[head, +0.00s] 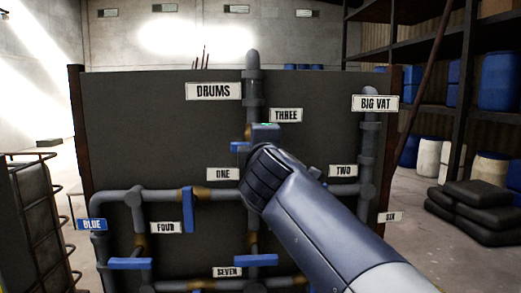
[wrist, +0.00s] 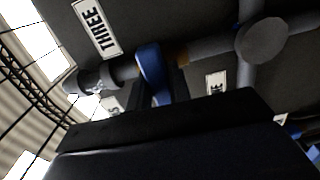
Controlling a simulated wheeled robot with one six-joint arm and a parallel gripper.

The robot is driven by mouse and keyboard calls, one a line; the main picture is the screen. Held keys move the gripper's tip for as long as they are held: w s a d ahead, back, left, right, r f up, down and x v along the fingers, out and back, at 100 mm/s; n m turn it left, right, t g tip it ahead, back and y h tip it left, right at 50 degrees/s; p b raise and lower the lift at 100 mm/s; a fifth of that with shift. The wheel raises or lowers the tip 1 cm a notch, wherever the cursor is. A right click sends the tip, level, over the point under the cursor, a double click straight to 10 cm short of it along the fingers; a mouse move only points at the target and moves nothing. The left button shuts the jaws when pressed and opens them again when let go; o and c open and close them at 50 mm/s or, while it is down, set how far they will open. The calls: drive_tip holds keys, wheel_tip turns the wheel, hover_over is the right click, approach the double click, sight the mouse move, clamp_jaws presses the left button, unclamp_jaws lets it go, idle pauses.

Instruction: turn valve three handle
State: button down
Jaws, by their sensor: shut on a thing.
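The valve three handle is a blue lever; its left end (head: 240,147) shows in the head view just left of my gripper, on the vertical pipe beside the THREE sign (head: 286,115). My wrist hides most of the rest. In the wrist view the blue handle (wrist: 151,66) stands out from the grey pipe, close to the THREE sign (wrist: 96,27). My gripper (wrist: 160,92) is shut on its near part, with dark fingers on both sides. The fingertips are hard to make out in the head view.
Other blue handles sit near the FOUR sign (head: 166,228), the SEVEN sign (head: 227,272) and at lower left (head: 130,263). Grey pipes cross the dark panel (head: 150,110) around my arm. A caged tank (head: 40,225) stands left; dark sacks (head: 480,208) lie right.

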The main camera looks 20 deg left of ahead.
drive_tip(key=c, duration=1.3)
unclamp_jaws()
drive_tip(key=shift+s, duration=0.1)
drive_tip(key=b+v, duration=0.2)
drive_tip(key=v, duration=0.8)
drive_tip(key=shift+s+d+b, duration=0.15)
drive_tip(key=shift+s+b, duration=0.15)
drive_tip(key=shift+b, duration=0.05)
drive_tip(key=p+x, duration=0.3)
drive_tip(key=x, duration=0.8)
drive_tip(key=shift+d, duration=0.1)
drive_tip(key=shift+s, duration=0.15)
